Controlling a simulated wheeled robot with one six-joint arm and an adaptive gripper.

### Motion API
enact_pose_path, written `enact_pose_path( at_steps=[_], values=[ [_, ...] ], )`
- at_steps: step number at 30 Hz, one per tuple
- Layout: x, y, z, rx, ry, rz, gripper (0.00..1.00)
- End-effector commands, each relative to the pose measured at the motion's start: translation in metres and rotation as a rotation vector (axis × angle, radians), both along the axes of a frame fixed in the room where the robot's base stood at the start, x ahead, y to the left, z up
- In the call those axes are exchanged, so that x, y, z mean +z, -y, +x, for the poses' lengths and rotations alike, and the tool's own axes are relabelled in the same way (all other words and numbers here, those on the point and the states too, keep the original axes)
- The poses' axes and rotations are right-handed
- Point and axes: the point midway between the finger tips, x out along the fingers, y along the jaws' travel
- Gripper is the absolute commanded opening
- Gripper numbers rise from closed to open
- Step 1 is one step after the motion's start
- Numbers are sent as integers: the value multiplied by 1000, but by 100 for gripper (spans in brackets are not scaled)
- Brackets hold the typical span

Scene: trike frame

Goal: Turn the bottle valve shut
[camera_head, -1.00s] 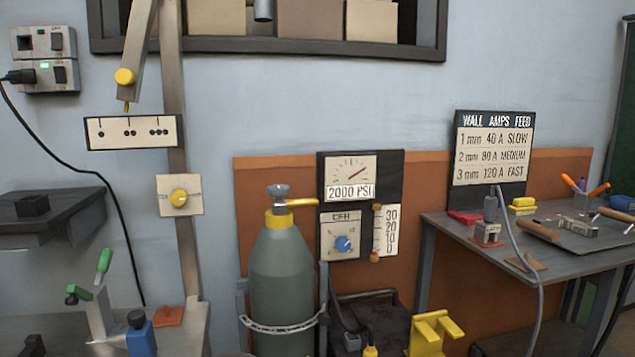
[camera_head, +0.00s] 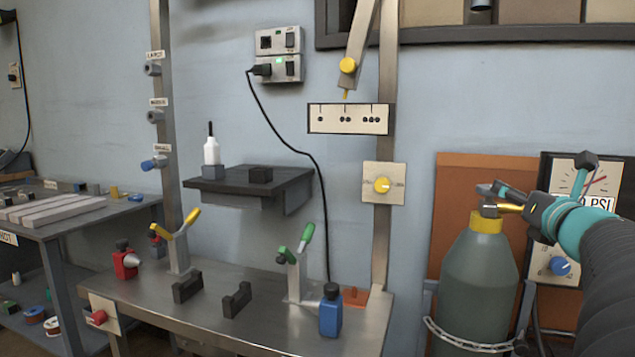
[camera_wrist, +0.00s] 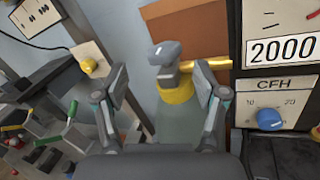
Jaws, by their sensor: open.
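The grey-green gas bottle (camera_head: 474,275) stands upright at the right, with a yellow collar and a grey valve knob on top. The valve knob (camera_wrist: 165,52) shows between my finger pads in the wrist view, ahead of them, with a yellow outlet pointing right. My gripper (camera_wrist: 160,108) is open and empty there. In the head view my gripper (camera_head: 500,198) comes from the right beside the valve and partly covers it, so I cannot tell whether it touches.
The gauge panel (camera_head: 590,172) stands close behind my arm. A chain (camera_head: 465,340) rings the bottle. The steel bench (camera_head: 225,300) at left holds clamps and a blue bottle (camera_head: 331,312). A yellow dial (camera_head: 383,185) is on the post.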

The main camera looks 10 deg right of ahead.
Motion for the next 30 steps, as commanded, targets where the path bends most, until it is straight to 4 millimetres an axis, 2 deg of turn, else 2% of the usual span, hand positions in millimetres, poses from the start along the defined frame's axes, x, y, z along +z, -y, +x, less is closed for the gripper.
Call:
enact_pose_path(
  at_steps=[1,4,8,11,24,30],
  values=[
    [-4,8,-5,16,-35,-85,71],
    [-10,11,-10,53,-86,-211,71],
    [-13,13,-10,75,-113,-277,71],
    [-13,14,-2,80,-115,-283,71],
    [-13,25,76,80,-114,-279,71],
    [-13,31,106,77,-114,-279,71]
  ],
)
